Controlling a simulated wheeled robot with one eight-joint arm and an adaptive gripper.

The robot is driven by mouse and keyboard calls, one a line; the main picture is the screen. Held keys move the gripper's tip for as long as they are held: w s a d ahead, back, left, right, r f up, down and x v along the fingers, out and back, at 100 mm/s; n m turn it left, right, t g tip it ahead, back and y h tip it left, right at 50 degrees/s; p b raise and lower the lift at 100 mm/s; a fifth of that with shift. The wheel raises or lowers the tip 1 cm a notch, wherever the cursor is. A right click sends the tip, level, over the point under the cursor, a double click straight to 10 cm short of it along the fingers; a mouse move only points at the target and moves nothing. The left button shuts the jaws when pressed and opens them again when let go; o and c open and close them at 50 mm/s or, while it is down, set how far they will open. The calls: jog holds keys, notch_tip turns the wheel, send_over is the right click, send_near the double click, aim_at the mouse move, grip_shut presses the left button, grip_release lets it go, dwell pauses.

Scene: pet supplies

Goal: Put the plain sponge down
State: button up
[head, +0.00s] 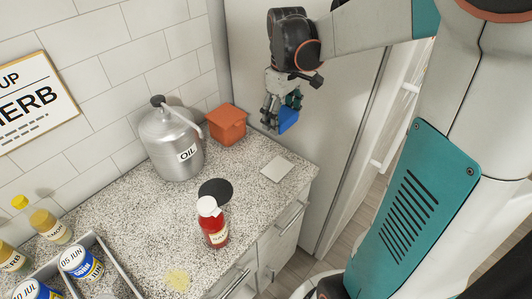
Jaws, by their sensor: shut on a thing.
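My gripper (279,112) is at the upper middle of the head view, raised above the far right end of the counter and in front of a tall pale panel. It is shut on a small plain blue block, the sponge (289,120). The sponge is tilted and held in the air, clear of the countertop. The fingers cover part of it.
The speckled countertop (130,230) holds a pale square tile (277,169), a dark round disc (215,190), a red bottle (213,225), a steel oil can (172,140), an orange box (227,125) and a yellowish patch (178,280). A tray (118,262) with cans stands front left.

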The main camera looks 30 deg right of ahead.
jog(key=b, duration=0.5)
send_over(277, 168)
notch_tip(277, 168, down, 15)
jog(key=shift+r, duration=0.15)
jog(key=shift+f+b, duration=0.55)
jog(key=shift+f, duration=2.05)
jog(key=shift+f, duration=0.2)
jog(key=o, duration=1.2)
notch_tip(277, 168, up, 12)
jog(key=p, duration=0.3)
jog(key=shift+r+p, duration=0.2)
jog(key=shift+p, duration=0.2)
